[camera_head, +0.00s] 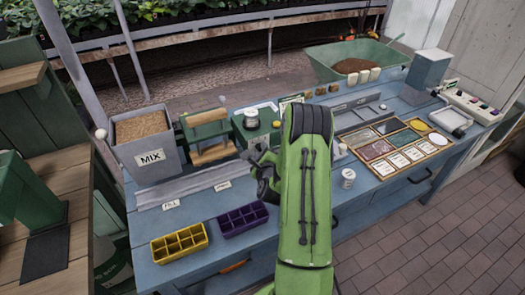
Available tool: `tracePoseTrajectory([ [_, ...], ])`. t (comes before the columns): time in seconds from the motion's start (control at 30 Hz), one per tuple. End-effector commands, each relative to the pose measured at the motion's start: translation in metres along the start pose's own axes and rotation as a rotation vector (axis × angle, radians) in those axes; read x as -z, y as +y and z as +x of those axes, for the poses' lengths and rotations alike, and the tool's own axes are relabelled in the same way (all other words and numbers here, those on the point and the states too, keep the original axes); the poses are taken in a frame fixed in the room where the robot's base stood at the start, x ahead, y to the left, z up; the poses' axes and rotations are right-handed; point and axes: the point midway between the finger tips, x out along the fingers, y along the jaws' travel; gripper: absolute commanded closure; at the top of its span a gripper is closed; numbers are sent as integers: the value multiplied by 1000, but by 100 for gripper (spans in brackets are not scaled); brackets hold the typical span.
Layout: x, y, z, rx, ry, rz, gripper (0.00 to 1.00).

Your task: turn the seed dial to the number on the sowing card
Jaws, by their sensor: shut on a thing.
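A green box-shaped seeder (257,131) with a pale round top part (251,119) stands near the middle of the blue bench. My gripper (264,160) is at the front of this seeder, just left of my green arm. Its dark fingers are shut on what appears to be the seed dial, which the fingers and arm mostly hide. The dial's pointer and numbers cannot be read. A card with a green edge (290,103), perhaps the sowing card, stands behind the arm. Its number is too small to read.
A MIX bin (143,139) and a green press (206,136) stand left of the seeder. Yellow (179,243) and purple (243,219) cell trays lie at the front edge. A small white jar (348,178) and a wooden seed tray (388,146) are right of my arm.

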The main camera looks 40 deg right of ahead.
Motion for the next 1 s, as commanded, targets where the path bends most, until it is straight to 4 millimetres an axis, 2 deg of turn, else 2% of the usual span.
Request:
tracePoseTrajectory([
  [0.5, 3, 7, 1, 177, -1, -424, 100],
  [1.0, 2, 7, 1, 258, -1, -625, 100],
])
